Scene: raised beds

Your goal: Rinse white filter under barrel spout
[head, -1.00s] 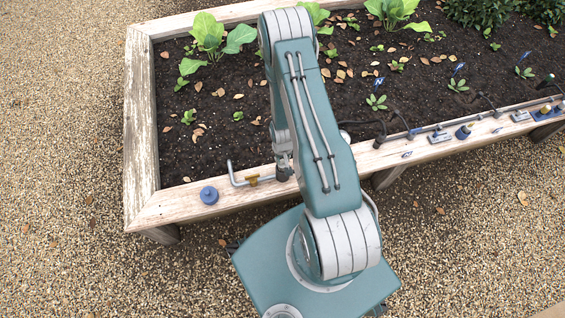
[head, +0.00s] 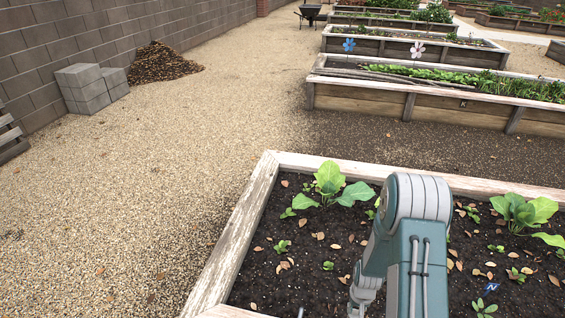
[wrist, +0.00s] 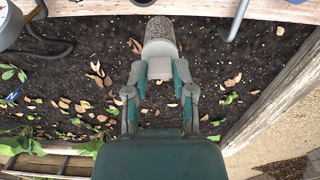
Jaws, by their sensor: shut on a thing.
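My gripper (wrist: 160,72) is shut on the filter (wrist: 160,36) in the wrist view. The filter is a short cylinder with a pale collar at the gripper's fingertips and a speckled grey-brown body, dirty looking, pointing away from the gripper. It is held above the dark soil of the raised bed. I see no barrel or spout that I can identify in either view now.
The raised bed's weathered wooden rim (head: 235,235) surrounds soil with leafy plants (head: 332,187). A grey bent pipe (wrist: 237,20) and a dark hose (wrist: 48,42) lie near the rim. Open gravel (head: 130,190) is on the left, with concrete blocks (head: 85,93) and a mulch pile (head: 160,65) by the wall.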

